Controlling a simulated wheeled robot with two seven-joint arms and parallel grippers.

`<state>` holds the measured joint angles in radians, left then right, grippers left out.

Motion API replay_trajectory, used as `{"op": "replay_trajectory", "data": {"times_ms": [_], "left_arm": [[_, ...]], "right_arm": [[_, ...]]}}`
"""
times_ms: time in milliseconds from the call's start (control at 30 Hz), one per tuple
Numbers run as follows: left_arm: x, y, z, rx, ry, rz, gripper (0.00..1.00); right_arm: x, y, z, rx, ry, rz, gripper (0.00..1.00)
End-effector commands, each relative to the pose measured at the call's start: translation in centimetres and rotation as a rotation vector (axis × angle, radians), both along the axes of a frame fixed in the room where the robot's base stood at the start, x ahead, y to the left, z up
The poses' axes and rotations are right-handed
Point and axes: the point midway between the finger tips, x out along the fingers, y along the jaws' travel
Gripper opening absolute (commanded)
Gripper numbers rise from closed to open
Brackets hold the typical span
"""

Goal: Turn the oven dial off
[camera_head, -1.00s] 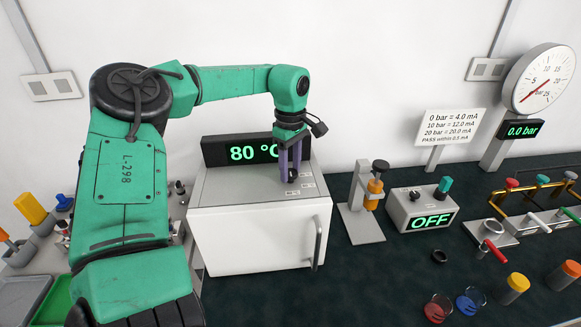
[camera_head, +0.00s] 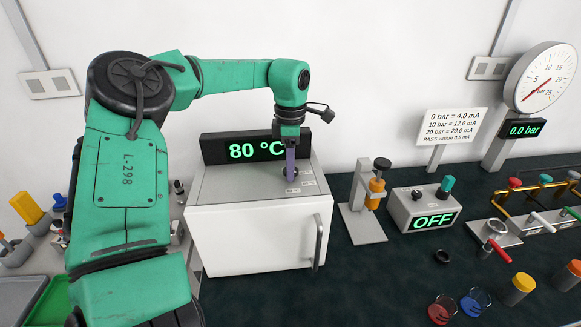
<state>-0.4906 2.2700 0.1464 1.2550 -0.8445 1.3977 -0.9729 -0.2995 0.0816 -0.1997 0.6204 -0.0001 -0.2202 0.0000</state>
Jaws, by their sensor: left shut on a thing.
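The white oven (camera_head: 255,235) stands on the dark bench with its door closed. Its display (camera_head: 243,148) behind the top reads 80 °C in green. The dark dial (camera_head: 284,172) is on the oven's grey top, mostly hidden by my gripper. My left gripper (camera_head: 290,174) points down over the dial, with its purple fingers shut on it. The finger pair is seen nearly edge-on, so the dial's pointing direction is hidden. Small labels (camera_head: 306,184) lie beside the dial. My right gripper is not in view.
A grey box reading OFF (camera_head: 432,220) and a small press stand (camera_head: 366,220) are right of the oven. A gauge reading 0.0 bar (camera_head: 541,80) stands at the back right. Valves with coloured knobs (camera_head: 513,183) and several capped cylinders are at the right.

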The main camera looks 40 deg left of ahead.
Motion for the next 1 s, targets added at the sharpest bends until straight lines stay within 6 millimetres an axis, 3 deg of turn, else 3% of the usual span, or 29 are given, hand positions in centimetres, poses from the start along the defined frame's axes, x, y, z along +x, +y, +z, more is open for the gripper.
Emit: {"op": "replay_trajectory", "data": {"times_ms": [1000], "left_arm": [[0.1, 0.1, 0.1, 0.001, -0.005, 0.965, 0.00]], "right_arm": [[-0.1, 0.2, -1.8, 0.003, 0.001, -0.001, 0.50]]}}
